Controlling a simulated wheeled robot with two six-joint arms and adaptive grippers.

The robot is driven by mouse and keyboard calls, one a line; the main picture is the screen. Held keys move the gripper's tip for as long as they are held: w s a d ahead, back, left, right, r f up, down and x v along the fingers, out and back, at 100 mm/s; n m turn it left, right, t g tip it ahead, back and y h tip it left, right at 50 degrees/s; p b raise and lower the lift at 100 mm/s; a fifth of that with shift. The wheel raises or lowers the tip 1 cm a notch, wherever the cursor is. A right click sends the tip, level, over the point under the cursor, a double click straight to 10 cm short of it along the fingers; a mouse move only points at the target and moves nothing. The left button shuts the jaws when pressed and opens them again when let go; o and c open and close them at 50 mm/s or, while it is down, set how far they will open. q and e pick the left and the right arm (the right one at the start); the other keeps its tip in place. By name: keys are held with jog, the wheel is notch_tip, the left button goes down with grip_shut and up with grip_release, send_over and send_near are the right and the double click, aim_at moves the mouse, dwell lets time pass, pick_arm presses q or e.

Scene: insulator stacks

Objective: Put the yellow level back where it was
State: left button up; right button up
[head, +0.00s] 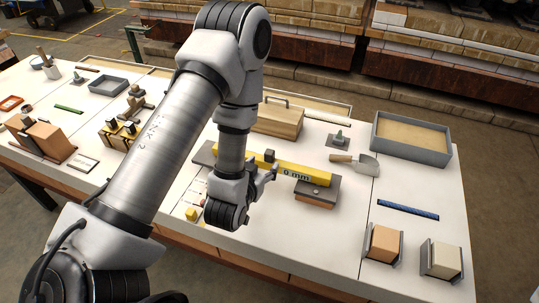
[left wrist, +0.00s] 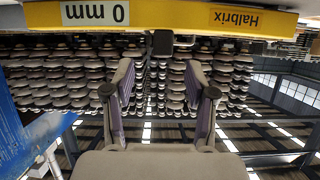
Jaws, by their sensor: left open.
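The yellow level (head: 288,171) is a long bar with a "0 mm" label and a small dark grip block (head: 269,155) on its top. It lies across two grey-topped supports, the right one (head: 318,187) on a brick and the left one (head: 204,153) partly behind my arm. My left gripper (head: 269,174) is in front of the level's middle, open and empty. In the left wrist view the level (left wrist: 170,18) spans the top, upside down, with the grip block (left wrist: 162,42) between the line of my two open fingers (left wrist: 161,72), apart from them. My right gripper is not in view.
A wooden toolbox (head: 277,122) stands behind the level. A trowel (head: 358,163), a grey sand tray (head: 410,138), a blue strip (head: 408,210) and two bricks in holders (head: 383,243) are to the right. The white table (head: 300,240) is clear in front of the right support.

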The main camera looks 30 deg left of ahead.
aim_at(268, 155)
pick_arm(q)
jog(key=w+f+b, duration=0.1)
jog(key=f+b, duration=0.1)
jog(key=b, duration=0.1)
jog(key=shift+w+a, duration=0.3)
jog(key=shift+w, duration=0.1)
jog(key=shift+w+a+r+b, duration=0.1)
jog(key=shift+w+a+b, duration=0.1)
jog(key=shift+w+b, duration=0.3)
jog(key=w, duration=0.2)
jog(key=w+a+p, duration=0.1)
jog(key=shift+w+f, duration=0.2)
jog(key=shift+w, duration=0.2)
jog(key=shift+w+a+f, duration=0.15)
jog(key=shift+w+f, duration=0.1)
jog(key=shift+w, duration=0.05)
jog(key=shift+s+r, duration=0.1)
jog(key=shift+r, duration=0.05)
grip_shut()
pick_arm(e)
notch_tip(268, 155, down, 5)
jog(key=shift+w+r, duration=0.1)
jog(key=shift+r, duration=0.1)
